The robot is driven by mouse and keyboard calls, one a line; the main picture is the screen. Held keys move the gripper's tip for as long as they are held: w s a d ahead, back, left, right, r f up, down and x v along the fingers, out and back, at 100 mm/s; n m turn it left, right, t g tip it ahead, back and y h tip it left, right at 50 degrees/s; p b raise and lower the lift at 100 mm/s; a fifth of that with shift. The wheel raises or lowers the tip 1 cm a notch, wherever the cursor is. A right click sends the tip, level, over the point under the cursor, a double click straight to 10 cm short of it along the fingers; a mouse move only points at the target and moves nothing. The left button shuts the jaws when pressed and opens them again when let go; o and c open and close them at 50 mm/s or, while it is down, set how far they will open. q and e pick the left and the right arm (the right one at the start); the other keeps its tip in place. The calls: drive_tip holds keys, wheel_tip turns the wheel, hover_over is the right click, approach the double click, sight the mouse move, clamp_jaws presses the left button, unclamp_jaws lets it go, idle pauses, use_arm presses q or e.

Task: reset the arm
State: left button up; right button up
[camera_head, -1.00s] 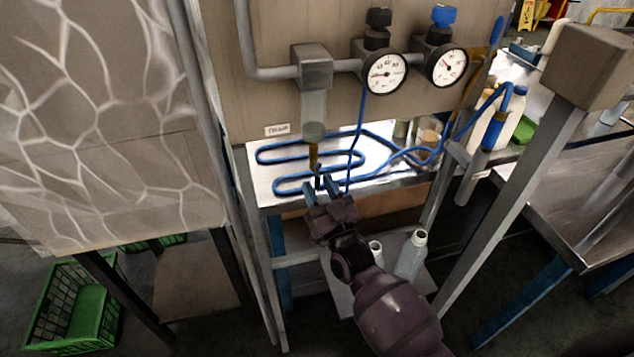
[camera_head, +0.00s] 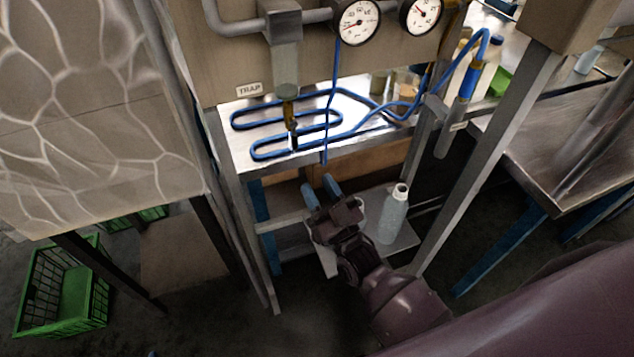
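My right gripper (camera_head: 322,193) is in front of the steel bench, below its front edge. Its two blue-tipped fingers stand apart with nothing visible between them. The brass valve (camera_head: 290,115) under the trap pipe (camera_head: 287,92) is above and to the left of the gripper, clear of it. My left gripper is not in the picture. A large dark purple part of my own body fills the lower right corner.
The bench top (camera_head: 237,142) carries a looped blue hose (camera_head: 262,153). A clear bottle (camera_head: 393,215) stands on the lower shelf (camera_head: 405,241), right of my gripper. Pressure gauges (camera_head: 357,22) are above. A green crate (camera_head: 62,300) is on the floor at left.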

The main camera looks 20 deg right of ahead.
drive_tip(key=shift+f, duration=0.1)
drive_tip(key=s+d+f+g+h, duration=0.2)
drive_tip(key=s+d+f+g, duration=0.3)
drive_tip(key=s+f, duration=0.3)
drive_tip(key=s+d+f+m+g+h, duration=0.1)
drive_tip(key=s+d+f+g+h, duration=0.2)
drive_tip(key=s+d+f+g, duration=0.3)
drive_tip(key=s+d+f, duration=0.2)
drive_tip(key=s, duration=0.2)
drive_tip(key=shift+f+g, duration=0.15)
drive_tip(key=shift+g, duration=0.15)
